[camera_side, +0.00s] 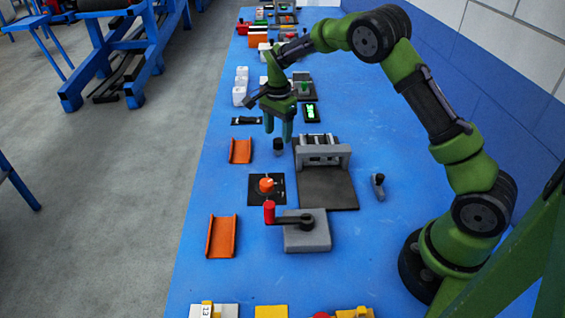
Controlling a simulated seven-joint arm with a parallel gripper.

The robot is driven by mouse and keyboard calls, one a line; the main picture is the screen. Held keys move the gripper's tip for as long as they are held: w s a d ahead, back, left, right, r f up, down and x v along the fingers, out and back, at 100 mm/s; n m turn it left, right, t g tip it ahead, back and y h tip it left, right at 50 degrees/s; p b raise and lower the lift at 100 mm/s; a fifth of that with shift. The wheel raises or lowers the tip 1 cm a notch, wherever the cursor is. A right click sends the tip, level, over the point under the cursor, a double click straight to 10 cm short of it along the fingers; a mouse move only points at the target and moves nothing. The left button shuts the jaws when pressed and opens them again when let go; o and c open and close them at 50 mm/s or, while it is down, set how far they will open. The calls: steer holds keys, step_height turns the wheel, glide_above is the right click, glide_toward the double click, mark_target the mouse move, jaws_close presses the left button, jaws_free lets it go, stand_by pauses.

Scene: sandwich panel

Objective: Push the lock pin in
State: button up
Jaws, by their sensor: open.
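My green gripper (278,130) is open and points down, with nothing visible between its fingers. It is near a small dark upright knob or pin (278,148) on the blue table, which shows just below the fingertips in the picture; I cannot tell the height gap. To the right, a grey block fixture (322,150) with a slotted front stands on a dark plate (330,190). A small grey piece with a dark top (377,186) stands right of that plate. I cannot tell for certain which of these is the lock pin.
A grey box with a red-handled lever (305,234) and a black plate with an orange knob (266,187) are nearer the camera. Orange channels (221,236) lie along the left side. White blocks (240,92) and other devices stand farther back. A wall bounds the right.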

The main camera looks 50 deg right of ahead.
mark_target(278, 139)
step_height(278, 139, up, 14)
steer(key=shift+f, duration=0.25)
steer(key=s+a+r+n+t, duration=0.1)
steer(key=s+a+n+t, duration=0.1)
steer(key=s, duration=0.7)
steer(key=s+a+r+n+t+y, duration=0.1)
steer(key=s+a+r+n+t, duration=0.1)
steer(key=s+a+n, duration=0.2)
steer(key=s+a+r+n+t+y, duration=0.1)
steer(key=s+a+r+n+t, duration=0.1)
steer(key=s+n, duration=0.6)
steer(key=shift+s+a+r+t, duration=0.25)
steer(key=shift+s+a+t, duration=0.5)
steer(key=shift+s, duration=2.4)
steer(key=shift+a, duration=0.1)
